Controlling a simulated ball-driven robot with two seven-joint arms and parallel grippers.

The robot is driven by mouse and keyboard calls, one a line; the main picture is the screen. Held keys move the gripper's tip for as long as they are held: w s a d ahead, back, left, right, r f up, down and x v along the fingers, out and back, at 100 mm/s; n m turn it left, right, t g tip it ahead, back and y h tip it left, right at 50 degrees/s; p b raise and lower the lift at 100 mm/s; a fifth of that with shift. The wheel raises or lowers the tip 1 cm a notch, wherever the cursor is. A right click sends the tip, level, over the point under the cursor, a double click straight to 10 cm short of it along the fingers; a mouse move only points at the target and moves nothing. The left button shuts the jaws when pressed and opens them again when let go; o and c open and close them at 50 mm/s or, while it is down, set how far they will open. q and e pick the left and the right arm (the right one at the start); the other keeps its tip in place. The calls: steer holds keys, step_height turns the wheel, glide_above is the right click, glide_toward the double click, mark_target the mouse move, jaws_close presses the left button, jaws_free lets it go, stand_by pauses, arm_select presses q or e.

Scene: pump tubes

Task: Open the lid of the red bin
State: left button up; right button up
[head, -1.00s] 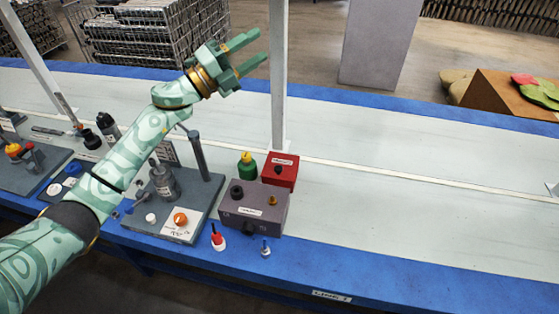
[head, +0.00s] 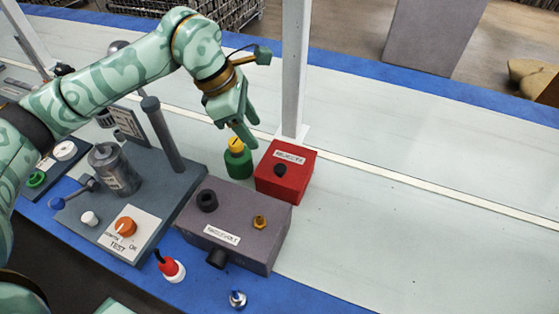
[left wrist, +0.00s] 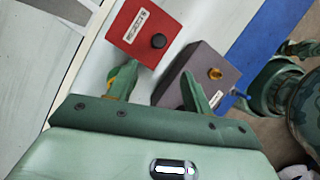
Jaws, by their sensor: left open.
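The red bin (head: 285,182) is a small box with a "REJECTS" label and a black knob (head: 280,170) on its lid. The lid is closed. The bin and knob also show in the left wrist view (left wrist: 141,33), beyond my fingers. My left gripper (head: 254,133) is open and empty, pointing down, above and just left of the bin, apart from it. In the left wrist view its two fingers (left wrist: 158,76) point toward the bin's knob side. My right gripper does not show.
A green bottle with a yellow top (head: 238,164) stands right beside the bin's left side, close under my gripper. A purple-grey box (head: 250,240) stands in front. A white post (head: 295,70) rises behind the bin. The belt to the right is clear.

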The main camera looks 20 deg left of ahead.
arm_select(q)
steer(key=b, duration=0.4)
glide_toward(280, 167)
steer(key=x, duration=0.5)
steer(key=shift+s+a+f, duration=0.1)
steer(key=shift+a+f, duration=0.05)
steer(key=shift+f, duration=0.05)
steer(key=shift+b+x, duration=0.35)
steer(key=shift+x, duration=0.8)
steer(key=shift+d+f, duration=0.25)
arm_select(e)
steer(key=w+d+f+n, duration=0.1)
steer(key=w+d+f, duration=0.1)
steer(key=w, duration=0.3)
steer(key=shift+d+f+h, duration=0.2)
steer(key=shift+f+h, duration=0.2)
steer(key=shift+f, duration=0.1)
arm_select(q)
jaws_close()
steer(key=shift+r, duration=0.1)
